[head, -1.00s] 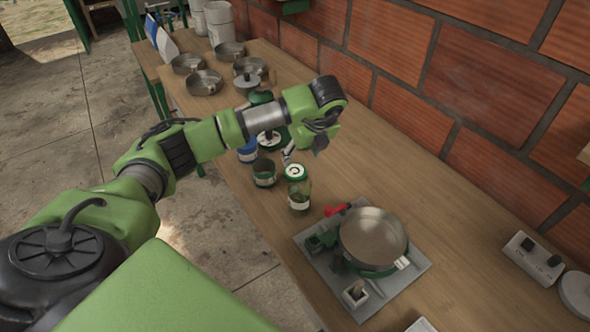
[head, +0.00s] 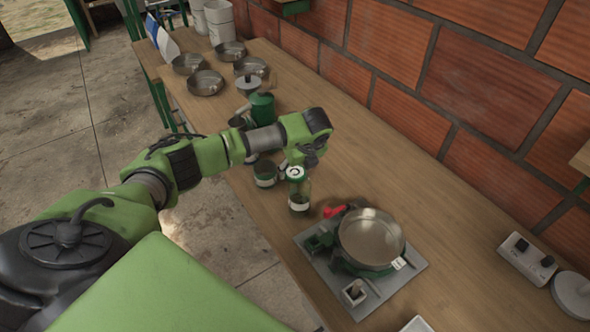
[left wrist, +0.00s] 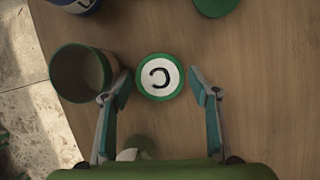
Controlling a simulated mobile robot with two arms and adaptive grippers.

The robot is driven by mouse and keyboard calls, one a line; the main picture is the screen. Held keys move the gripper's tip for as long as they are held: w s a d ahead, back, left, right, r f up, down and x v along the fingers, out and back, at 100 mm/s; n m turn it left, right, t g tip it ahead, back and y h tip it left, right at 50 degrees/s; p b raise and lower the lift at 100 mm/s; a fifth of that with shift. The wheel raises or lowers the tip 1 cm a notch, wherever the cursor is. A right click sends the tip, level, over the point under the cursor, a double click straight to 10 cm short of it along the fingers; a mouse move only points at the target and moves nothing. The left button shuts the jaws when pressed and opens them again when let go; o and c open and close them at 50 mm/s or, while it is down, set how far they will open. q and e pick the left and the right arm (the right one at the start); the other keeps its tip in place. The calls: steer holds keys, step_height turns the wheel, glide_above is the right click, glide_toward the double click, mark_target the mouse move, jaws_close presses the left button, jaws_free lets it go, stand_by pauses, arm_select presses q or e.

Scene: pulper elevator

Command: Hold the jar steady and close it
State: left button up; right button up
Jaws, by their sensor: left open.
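The jar (head: 299,199) is clear with greenish contents and stands upright on the wooden table. In the left wrist view the lid (left wrist: 159,76) shows a black curved mark and hides the jar below. My left gripper (left wrist: 161,88) is open, one finger on each side of the lid, with a gap on both sides. In the head view my left gripper (head: 290,163) is just above and behind the jar, partly hidden by its wrist. My right gripper is not in view.
An open green-rimmed can (head: 265,180) stands close left of the jar, near the left finger in the wrist view (left wrist: 82,72). A grey board (head: 413,276) with a metal pan (head: 371,238) lies in front. A green pot (head: 263,108) and several metal pans are behind.

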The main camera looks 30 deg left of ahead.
mark_target(296, 173)
arm_select(q)
steer(key=shift+a+f, duration=0.1)
steer(key=shift+f, duration=0.2)
steer(key=c, duration=0.5)
steer(key=shift+r, duration=0.1)
step_height(296, 173, up, 10)
steer(key=shift+f+b, duration=0.1)
steer(key=shift+b, duration=1.1)
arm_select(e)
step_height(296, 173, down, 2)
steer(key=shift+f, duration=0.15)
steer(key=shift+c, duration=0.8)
